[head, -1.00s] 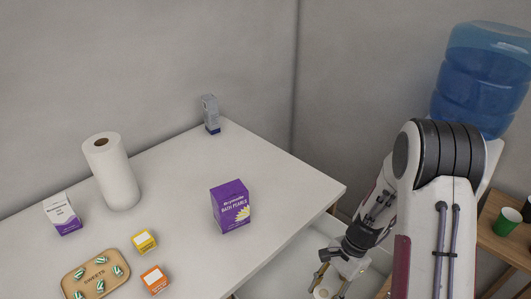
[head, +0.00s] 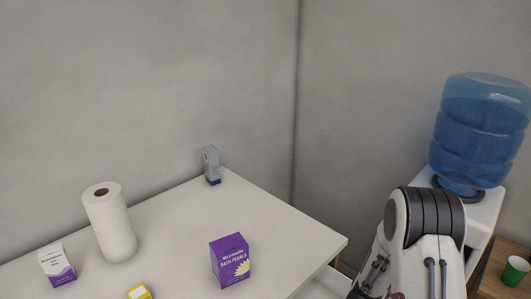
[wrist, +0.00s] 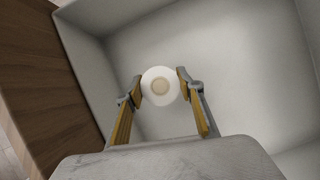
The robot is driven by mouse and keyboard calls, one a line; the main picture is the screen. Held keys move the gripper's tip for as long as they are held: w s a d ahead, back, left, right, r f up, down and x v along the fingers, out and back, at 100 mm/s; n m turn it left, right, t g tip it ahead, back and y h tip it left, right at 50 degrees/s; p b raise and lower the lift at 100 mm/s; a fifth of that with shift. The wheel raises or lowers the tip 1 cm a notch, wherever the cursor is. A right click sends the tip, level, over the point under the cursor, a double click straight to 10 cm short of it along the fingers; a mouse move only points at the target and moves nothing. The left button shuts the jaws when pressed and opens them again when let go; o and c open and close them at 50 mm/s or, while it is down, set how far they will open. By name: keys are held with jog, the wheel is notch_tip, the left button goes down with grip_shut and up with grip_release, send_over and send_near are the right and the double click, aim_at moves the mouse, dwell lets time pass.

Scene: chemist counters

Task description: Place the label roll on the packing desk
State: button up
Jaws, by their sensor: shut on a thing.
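The label roll (wrist: 149,92), a white ring with a tan core, shows end-on in the wrist view. My gripper (wrist: 160,88) is shut on it, with one yellow-lined finger on each side. Around them in the wrist view is a pale, walled container (wrist: 235,60); I cannot tell whether the roll touches its floor. In the head view the gripper is below the frame and only an upper part of my arm shows. Which surface is the packing desk is not clear from these frames.
A white table (head: 175,235) bears a paper towel roll (head: 110,225), a purple bath pearls box (head: 230,260), a grey box (head: 211,165), a white-purple box (head: 57,265) and a yellow box (head: 139,292). A water cooler bottle (head: 480,130) and green cup (head: 515,270) are at right.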

jog(key=shift+r, duration=0.15)
jog(key=shift+r, duration=5.2)
jog(key=shift+f, duration=9.15)
jog(key=shift+v, duration=1.2)
jog(key=shift+w, duration=0.1)
